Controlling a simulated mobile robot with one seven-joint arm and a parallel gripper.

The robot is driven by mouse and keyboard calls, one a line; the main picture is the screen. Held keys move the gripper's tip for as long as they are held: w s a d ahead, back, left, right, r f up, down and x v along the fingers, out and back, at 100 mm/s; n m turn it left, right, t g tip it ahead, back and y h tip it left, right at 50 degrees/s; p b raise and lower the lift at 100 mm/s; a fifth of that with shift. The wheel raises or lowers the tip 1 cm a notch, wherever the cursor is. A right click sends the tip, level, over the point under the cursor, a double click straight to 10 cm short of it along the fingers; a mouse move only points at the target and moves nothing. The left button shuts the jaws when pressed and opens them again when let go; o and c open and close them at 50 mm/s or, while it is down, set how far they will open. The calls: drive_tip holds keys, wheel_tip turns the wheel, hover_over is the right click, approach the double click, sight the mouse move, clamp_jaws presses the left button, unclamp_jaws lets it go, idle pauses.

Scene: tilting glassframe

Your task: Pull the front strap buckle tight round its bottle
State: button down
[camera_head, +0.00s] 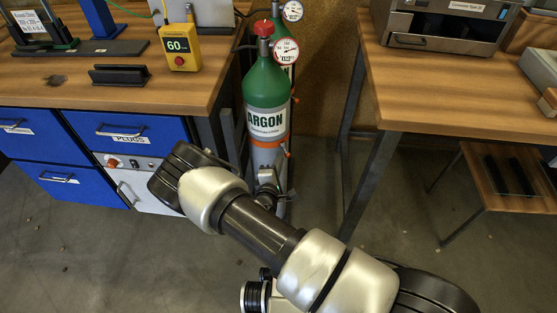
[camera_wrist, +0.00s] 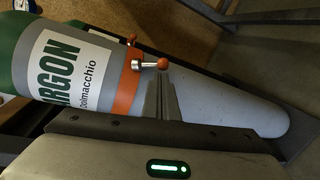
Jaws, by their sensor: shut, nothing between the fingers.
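The front argon bottle (camera_head: 268,85) stands upright between two benches, with a green top, a white label and a grey lower body. An orange strap (camera_head: 262,143) runs round it below the label; it also shows in the wrist view (camera_wrist: 127,88). In the head view my gripper (camera_head: 267,178) is low at the bottle's front, partly hidden by my arm.
A second bottle with a gauge (camera_head: 292,11) stands behind, mostly hidden. The left bench (camera_head: 60,85) has blue drawers and a yellow device (camera_head: 180,47). The right bench (camera_head: 450,95) carries an oven (camera_head: 445,25). Open floor lies in front.

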sight(288, 155)
drive_tip(key=shift+s+d+r+n+g+p, duration=0.15)
drive_tip(key=shift+r+n+g+p, duration=0.2)
drive_tip(key=shift+p, duration=0.5)
drive_tip(key=r+n+g+p, duration=0.1)
drive_tip(key=n+g+h+p, duration=0.1)
drive_tip(key=g+p, duration=0.1)
drive_tip(key=d+r+n+g+h+p, duration=0.1)
drive_tip(key=shift+s+r+n+g+p, duration=0.25)
drive_tip(key=shift+s+r+p, duration=0.05)
drive_tip(key=shift+s+r, duration=0.05)
drive_tip(key=shift+r, duration=0.4)
drive_tip(key=shift+a+r, duration=0.1)
idle(1.2)
drive_tip(key=shift+r, duration=0.75)
